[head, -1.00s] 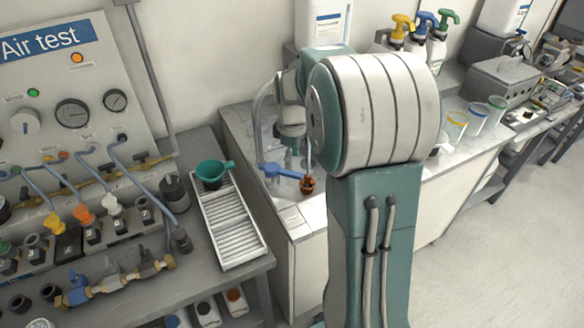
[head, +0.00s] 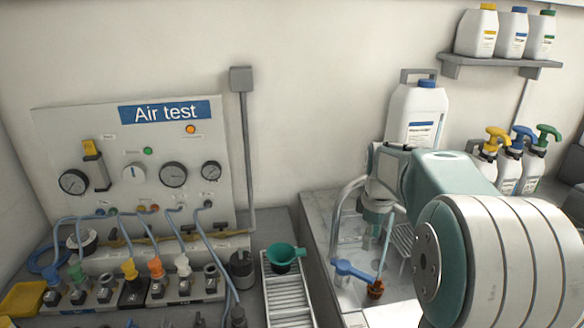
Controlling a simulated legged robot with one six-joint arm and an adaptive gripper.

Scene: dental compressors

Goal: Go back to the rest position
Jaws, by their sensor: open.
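My gripper (head: 377,222) hangs at the end of my arm at right of centre in the head view. It points down over the pale counter (head: 347,297) beside the wall. Its fingers are small and hard to make out, but I see nothing held between them. Below it stand a blue handle-like part (head: 354,270) and a small brown cup (head: 376,289). A thin pale strip (head: 387,238) rises from the cup close to my gripper. I cannot tell whether they touch. My own large arm joint hides the lower right of the counter.
The Air test panel (head: 130,150) with gauges and hoses stands at left. A green funnel (head: 283,254) sits on a white slatted tray (head: 288,300). A large white jug (head: 416,115) stands behind my arm. Pump bottles (head: 512,160) and a wall shelf (head: 495,63) are at right.

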